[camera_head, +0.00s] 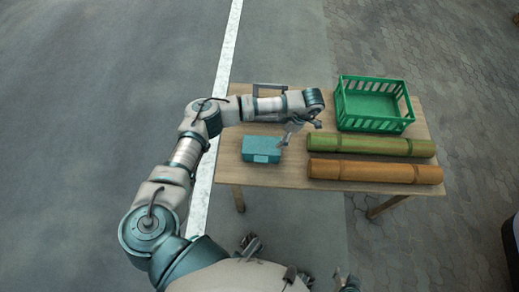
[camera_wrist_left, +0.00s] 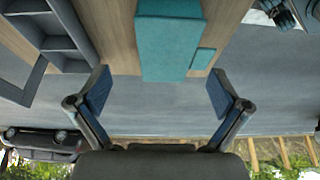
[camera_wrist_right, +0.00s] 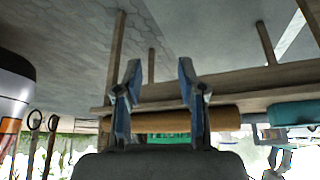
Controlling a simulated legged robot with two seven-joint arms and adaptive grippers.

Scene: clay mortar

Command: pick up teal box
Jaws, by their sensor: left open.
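The teal box (camera_head: 262,149) lies near the left front edge of the wooden table (camera_head: 240,176). My left arm reaches over the table, and my left gripper (camera_head: 290,136) is just right of the box and above it. In the left wrist view the box (camera_wrist_left: 168,48) is between and beyond the spread fingers of the left gripper (camera_wrist_left: 160,92), with nothing held. In the right wrist view my right gripper (camera_wrist_right: 160,72) is empty with its fingers apart, and the box (camera_wrist_right: 292,112) shows at the right edge.
A green crate (camera_head: 371,124) stands at the back right. A green roll (camera_head: 370,145) and an orange roll (camera_head: 374,172) lie in front of it. A grey divided tray (camera_wrist_left: 55,30) is partly hidden behind my left arm in the head view. Open floor lies left of the table.

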